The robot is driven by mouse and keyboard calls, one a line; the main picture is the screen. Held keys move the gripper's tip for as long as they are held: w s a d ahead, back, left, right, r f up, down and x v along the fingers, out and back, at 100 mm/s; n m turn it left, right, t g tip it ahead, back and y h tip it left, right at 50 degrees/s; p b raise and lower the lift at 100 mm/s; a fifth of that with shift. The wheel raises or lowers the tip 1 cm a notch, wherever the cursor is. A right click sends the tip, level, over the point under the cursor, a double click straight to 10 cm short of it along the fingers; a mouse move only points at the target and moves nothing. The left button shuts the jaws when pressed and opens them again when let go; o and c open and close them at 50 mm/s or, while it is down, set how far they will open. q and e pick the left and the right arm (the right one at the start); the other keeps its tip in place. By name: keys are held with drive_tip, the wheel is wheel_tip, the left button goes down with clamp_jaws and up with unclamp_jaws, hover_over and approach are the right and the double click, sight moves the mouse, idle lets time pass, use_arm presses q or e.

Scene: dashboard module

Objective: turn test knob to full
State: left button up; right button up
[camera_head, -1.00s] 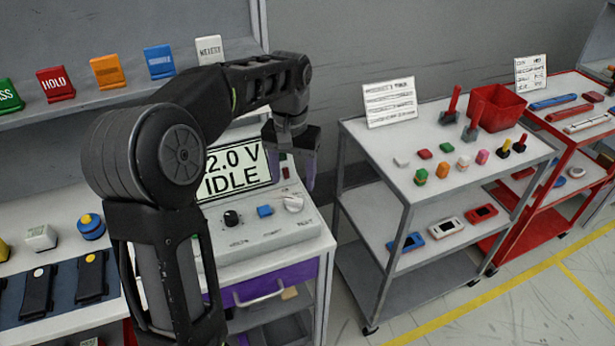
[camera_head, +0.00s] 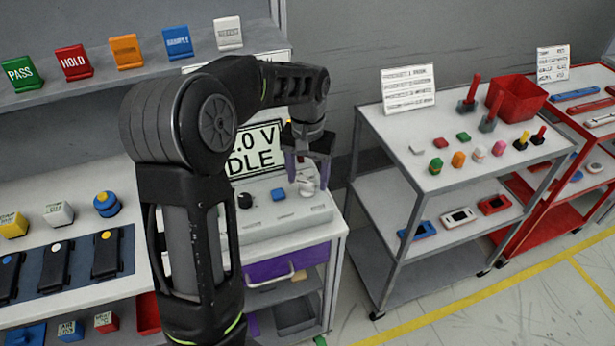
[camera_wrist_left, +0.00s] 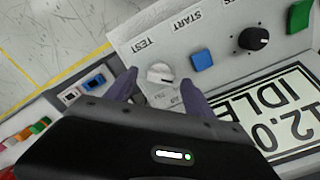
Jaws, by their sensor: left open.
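The test knob (camera_head: 307,187) is white and round, at the right of the grey console's sloped panel. It also shows in the left wrist view (camera_wrist_left: 160,73), beside the printed word TEST. My left gripper (camera_head: 306,172) points down over it, open. In the left wrist view its two purple fingers (camera_wrist_left: 159,81) stand on either side of the knob, with gaps visible; I cannot tell whether they touch it. A dark pointer mark shows on the knob, but its exact setting is hard to read. My right gripper is not in view.
A blue button (camera_head: 278,194) and a black knob (camera_head: 245,201) sit left of the test knob. The display (camera_head: 262,150) behind, partly hidden by my arm, reads IDLE in the wrist view. A grey cart (camera_head: 390,140) with small parts stands to the right.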

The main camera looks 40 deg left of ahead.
use_arm(q)
drive_tip(key=shift+f, duration=0.6)
clamp_jaws()
idle(0.3)
